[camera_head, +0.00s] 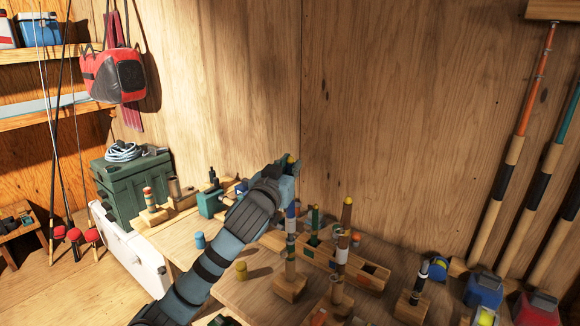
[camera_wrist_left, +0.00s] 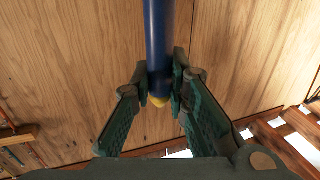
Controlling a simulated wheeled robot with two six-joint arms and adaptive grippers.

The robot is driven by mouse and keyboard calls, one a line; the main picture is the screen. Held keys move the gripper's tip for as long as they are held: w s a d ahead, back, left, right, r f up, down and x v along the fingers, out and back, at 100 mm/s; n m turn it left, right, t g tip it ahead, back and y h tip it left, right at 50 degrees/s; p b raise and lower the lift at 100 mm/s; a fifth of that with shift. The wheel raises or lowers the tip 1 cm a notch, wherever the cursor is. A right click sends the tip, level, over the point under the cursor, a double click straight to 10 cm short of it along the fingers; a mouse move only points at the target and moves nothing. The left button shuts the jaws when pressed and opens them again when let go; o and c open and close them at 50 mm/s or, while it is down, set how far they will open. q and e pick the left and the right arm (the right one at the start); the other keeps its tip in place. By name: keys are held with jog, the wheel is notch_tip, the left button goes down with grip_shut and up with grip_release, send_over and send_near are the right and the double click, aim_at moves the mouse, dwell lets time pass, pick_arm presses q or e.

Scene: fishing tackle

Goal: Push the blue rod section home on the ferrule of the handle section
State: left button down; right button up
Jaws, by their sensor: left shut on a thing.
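My left gripper (camera_head: 287,180) is shut on the blue rod section (camera_head: 291,212), which stands roughly upright in it. In the left wrist view the dark blue rod (camera_wrist_left: 158,40) runs between the two fingers (camera_wrist_left: 164,80) and has a yellow end. In the head view the fingers hide the rod's middle; its lower part, with a pale band, shows below them. Directly under it, the handle section (camera_head: 290,265) stands upright in a wooden block (camera_head: 290,290). The two look in line, but I cannot tell how far they are joined. My right gripper is out of view.
Another upright rod piece (camera_head: 341,262) stands close on the right, by a wooden rack (camera_head: 373,283). A green box (camera_head: 130,190) is at the far left. Wooden walls close the back.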

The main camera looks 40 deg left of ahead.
pick_arm(q)
jog(key=shift+f+b, duration=1)
jog(key=shift+f, duration=0.55)
jog(key=c, duration=1.5)
grip_release()
jog(key=shift+s+d, duration=0.1)
jog(key=shift+s, duration=0.25)
jog(key=v, duration=0.7)
jog(key=shift+w, duration=0.2)
